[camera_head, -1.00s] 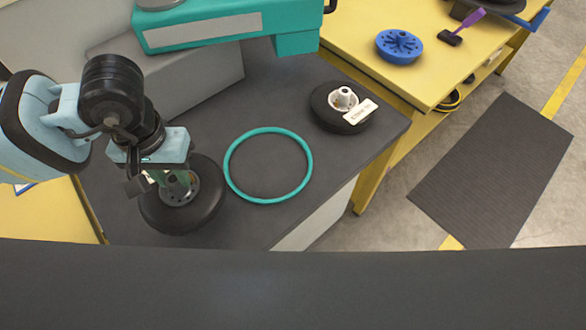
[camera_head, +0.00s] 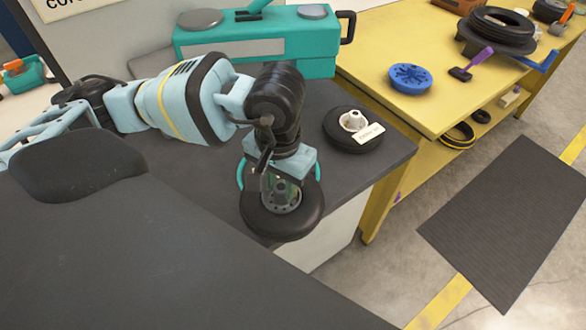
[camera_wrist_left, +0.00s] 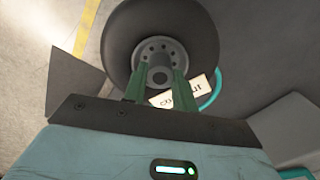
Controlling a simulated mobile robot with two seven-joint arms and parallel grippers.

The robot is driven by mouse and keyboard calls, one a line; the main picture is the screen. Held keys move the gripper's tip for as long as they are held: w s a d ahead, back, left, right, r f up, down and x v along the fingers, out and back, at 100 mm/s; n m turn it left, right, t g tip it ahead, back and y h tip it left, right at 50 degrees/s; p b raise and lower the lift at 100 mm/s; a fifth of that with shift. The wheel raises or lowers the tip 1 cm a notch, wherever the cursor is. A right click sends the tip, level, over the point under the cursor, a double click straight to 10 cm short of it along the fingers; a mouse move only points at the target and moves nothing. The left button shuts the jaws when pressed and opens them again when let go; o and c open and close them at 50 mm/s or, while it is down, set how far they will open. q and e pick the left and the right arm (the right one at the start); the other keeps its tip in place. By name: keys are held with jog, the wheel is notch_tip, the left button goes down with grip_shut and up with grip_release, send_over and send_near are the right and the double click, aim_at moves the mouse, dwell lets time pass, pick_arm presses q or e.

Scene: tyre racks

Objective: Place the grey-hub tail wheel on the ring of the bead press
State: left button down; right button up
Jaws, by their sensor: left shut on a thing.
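The grey-hub tail wheel (camera_head: 282,222), a black tyre with a grey drilled hub, hangs in my left gripper (camera_head: 281,190). The wrist view shows the green fingers (camera_wrist_left: 158,85) shut on the hub of the wheel (camera_wrist_left: 160,30), with a white label (camera_wrist_left: 185,92) beside it. In the head view the wheel covers most of the teal ring (camera_head: 240,174) on the dark bench of the bead press (camera_head: 255,45). The ring's edges show behind it; part of it shows in the wrist view (camera_wrist_left: 214,92). Whether the wheel touches the ring, I cannot tell. My right gripper is out of view.
A white-hub wheel (camera_head: 352,128) with a label lies right of the ring on the dark bench. A yellow table (camera_head: 400,45) holds a blue disc (camera_head: 410,78), a purple-handled tool (camera_head: 470,66) and tyres. A dark mat (camera_head: 515,220) lies on the floor.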

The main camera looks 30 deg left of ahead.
pick_arm(q)
jog(key=n, duration=0.4)
jog(key=shift+s, duration=0.1)
jog(key=n, duration=0.5)
jog(key=shift+s+f, duration=0.15)
jog(key=shift+s, duration=0.1)
jog(key=n, duration=0.5)
jog(key=shift+s+d+n, duration=0.1)
jog(key=shift+s+n, duration=0.1)
jog(key=shift+n, duration=0.1)
jog(key=n, duration=0.3)
jog(key=shift+s+f+n, duration=0.1)
jog(key=shift+s+n, duration=0.05)
jog(key=shift+n, duration=0.15)
jog(key=n, duration=0.3)
jog(key=shift+s, duration=0.15)
jog(key=n, duration=0.5)
jog(key=shift+s+f+n, duration=0.15)
jog(key=shift+s+n, duration=0.05)
jog(key=shift+n, duration=0.2)
jog(key=n, duration=0.5)
jog(key=shift+s+d+p, duration=0.1)
jog(key=shift+s+p, duration=0.1)
jog(key=shift+p, duration=0.1)
jog(key=n, duration=0.4)
jog(key=shift+s+f, duration=0.1)
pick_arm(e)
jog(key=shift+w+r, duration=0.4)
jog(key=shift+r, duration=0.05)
